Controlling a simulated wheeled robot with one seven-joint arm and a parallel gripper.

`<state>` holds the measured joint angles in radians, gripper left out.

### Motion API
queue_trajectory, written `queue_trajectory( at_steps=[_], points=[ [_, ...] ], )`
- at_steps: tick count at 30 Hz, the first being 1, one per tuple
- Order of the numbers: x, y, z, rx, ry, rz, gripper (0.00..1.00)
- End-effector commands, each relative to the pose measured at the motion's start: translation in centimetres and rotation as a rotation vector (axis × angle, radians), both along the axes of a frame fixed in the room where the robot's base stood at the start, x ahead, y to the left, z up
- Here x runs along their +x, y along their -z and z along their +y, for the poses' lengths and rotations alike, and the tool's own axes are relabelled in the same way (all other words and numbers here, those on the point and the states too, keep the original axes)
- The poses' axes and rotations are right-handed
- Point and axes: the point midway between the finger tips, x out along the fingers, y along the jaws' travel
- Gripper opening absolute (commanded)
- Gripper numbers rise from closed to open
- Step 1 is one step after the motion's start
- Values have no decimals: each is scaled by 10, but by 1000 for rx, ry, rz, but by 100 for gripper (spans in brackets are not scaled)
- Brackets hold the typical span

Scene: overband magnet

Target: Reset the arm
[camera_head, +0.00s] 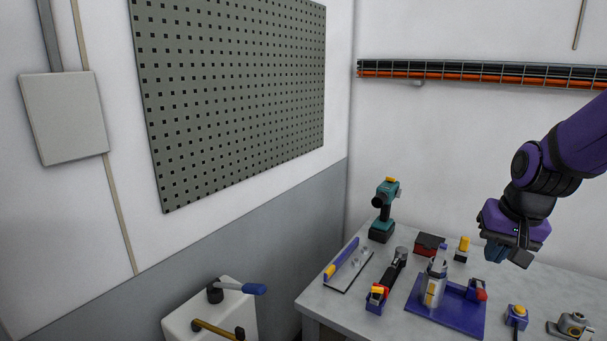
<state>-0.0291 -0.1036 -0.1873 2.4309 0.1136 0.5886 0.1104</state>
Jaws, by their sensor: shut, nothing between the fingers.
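My gripper (509,258) is at the right of the view, on my purple and black arm. It hangs in the air over the right part of the grey workbench (338,309), tilted downward. Its fingers look dark and close together, with nothing seen between them. It is apart from the objects on the bench, as far as this single view shows.
The bench holds a teal drill (383,212), a blue-and-yellow tool (343,260), a black tool (393,270), a blue tray (414,301) with parts, and a red box (427,244). A white cabinet (187,324) with handles stands left. Walls lie behind.

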Motion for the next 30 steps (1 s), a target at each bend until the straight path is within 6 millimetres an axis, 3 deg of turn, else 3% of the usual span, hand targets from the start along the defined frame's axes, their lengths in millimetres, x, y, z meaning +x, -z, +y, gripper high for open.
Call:
queue_trajectory(
  at_steps=[6,15,22,30],
  points=[
    [-40,-52,19,-18,-107,-78,0],
    [-105,-101,38,-83,-239,-169,0],
    [-147,-120,46,-142,-305,-219,0],
    [-161,-124,48,-165,-325,-230,0]
  ],
)
